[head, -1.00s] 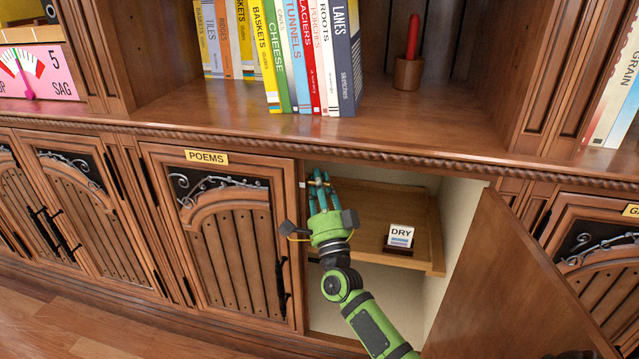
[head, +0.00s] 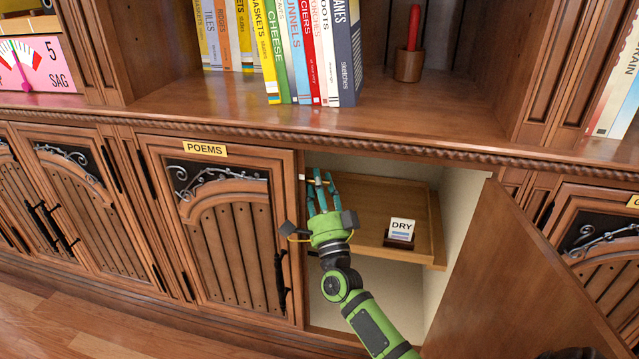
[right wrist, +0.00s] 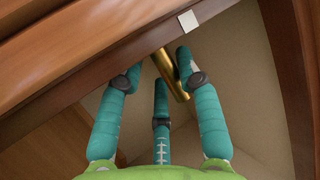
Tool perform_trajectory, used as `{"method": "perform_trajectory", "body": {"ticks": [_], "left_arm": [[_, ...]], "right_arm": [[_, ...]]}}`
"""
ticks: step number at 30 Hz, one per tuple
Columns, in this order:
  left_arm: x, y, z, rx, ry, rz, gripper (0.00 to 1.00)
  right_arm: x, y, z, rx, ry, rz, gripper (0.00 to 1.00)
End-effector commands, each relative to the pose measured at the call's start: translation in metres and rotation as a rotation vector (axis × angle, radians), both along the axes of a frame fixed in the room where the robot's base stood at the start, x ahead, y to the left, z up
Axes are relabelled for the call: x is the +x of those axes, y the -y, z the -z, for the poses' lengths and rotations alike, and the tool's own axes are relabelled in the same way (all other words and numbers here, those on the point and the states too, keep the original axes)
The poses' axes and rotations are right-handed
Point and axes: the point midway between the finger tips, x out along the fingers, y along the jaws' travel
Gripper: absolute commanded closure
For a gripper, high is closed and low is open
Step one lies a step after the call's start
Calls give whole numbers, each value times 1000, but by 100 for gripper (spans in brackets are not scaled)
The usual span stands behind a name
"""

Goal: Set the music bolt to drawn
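A brass bolt (right wrist: 171,75) shows in the right wrist view under the cabinet's top edge, and as a small bar in the head view (head: 316,182). No label reading music is in view. My right gripper (head: 318,190) reaches into the upper left of the open cabinet. Its teal fingers (right wrist: 158,72) are spread around the bolt, with a gap on the left side. The right fingertip overlaps the bolt; I cannot tell whether it touches. My left gripper is not in view.
The closed POEMS door (head: 230,225) stands left of the opening. The open door (head: 520,280) swings out on the right.

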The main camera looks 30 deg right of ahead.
Motion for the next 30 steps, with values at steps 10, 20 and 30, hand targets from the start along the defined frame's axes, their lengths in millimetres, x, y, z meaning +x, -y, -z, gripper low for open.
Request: {"method": "perform_trajectory", "body": {"ticks": [10, 20, 30], "left_arm": [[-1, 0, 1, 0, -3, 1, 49], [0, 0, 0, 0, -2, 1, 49], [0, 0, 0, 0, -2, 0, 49]], "right_arm": [[-4, -1, 1, -1, 2, 1, 66], [-54, -19, 34, 0, -2, 0, 66], [-94, -34, 59, -1, 0, 1, 66]]}}
